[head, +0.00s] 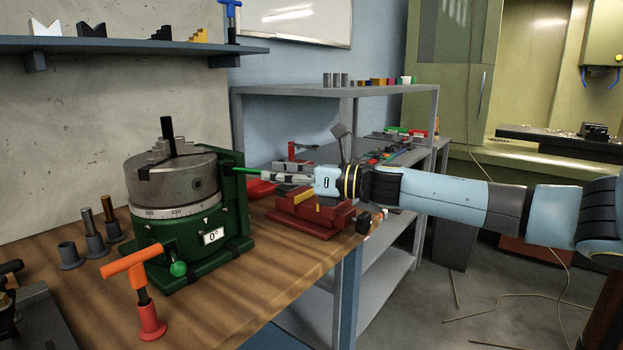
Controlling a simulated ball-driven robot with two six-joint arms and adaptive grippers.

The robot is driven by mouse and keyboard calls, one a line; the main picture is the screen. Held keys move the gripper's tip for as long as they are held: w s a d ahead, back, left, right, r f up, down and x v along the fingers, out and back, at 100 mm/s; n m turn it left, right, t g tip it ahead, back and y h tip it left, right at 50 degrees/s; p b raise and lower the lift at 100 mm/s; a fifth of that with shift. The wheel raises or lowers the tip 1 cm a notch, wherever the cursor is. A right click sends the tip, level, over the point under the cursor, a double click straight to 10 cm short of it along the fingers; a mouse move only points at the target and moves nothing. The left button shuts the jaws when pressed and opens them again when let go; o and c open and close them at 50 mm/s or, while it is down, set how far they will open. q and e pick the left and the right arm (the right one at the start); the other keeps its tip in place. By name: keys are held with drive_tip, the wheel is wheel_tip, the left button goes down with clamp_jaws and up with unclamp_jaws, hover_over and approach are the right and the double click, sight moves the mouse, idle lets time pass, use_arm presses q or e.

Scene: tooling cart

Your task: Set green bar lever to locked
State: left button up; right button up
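A thin green bar (247,170), which looks like the green bar lever, sticks out to the right from the upper right side of the green rotary table base (165,245). My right gripper (264,176) reaches in from the right, its fingertips pointing left at the bar's right end. The bar's end meets or overlaps the fingertips in the picture; I cannot tell whether they touch it. The fingers look close together, but whether they are shut on the bar is unclear. My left gripper is not in view.
A grey chuck (172,180) tops the rotary table, with a green ball knob (178,268) in front. An orange T-handle (135,265) stands at the front. A red vise (305,212) sits below my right gripper. Grey pegs (93,236) stand at left. The front right wood surface is clear.

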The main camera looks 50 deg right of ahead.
drive_tip(key=v, duration=0.8)
drive_tip(key=shift+s+d, duration=0.15)
drive_tip(key=shift+s, duration=0.05)
idle(0.3)
